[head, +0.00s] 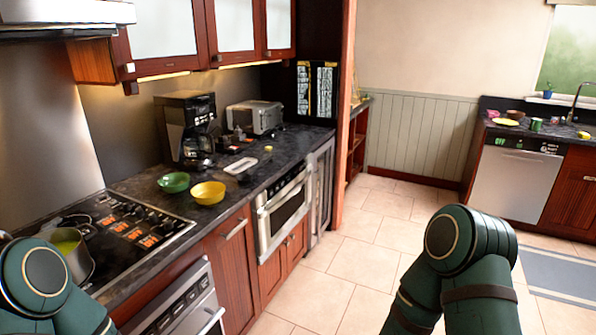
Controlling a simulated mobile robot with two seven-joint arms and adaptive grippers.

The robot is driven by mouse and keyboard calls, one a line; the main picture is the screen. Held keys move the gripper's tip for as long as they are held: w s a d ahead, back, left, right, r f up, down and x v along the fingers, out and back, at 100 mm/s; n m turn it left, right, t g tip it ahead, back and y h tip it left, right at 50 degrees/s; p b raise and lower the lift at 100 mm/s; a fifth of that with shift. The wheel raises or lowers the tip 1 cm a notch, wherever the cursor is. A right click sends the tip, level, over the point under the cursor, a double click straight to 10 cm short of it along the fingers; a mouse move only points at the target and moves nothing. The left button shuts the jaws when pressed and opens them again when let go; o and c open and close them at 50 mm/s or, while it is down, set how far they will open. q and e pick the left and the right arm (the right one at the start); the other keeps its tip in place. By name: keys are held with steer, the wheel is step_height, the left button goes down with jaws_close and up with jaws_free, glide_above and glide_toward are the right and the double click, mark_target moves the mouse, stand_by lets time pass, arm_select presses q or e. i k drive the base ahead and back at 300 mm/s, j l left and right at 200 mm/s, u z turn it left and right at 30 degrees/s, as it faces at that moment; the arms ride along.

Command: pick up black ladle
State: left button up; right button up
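I cannot make out a black ladle for certain. A dark, thin shape (76,221) lies on the stove beside the pot, too small to name. Another small dark thing on the counter, near the white dish (241,165), is also unclear. Both of my arms show only as green links at the lower left and lower right. Neither gripper is in view.
A steel pot (82,265) with yellow-green contents stands on the black stove (150,243). Green (173,182) and yellow (208,193) bowls, a coffee maker (187,130) and a toaster (254,117) stand on the dark counter. The tiled floor (365,265) ahead is clear.

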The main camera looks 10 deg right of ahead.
mark_target(244, 180)
steer(key=u, duration=1.3)
steer(key=z, duration=1.3)
steer(key=i+l, duration=0.35)
steer(key=i, duration=0.2)
steer(key=i+l, duration=0.4)
steer(key=i+j+u, duration=0.05)
steer(key=i, duration=0.05)
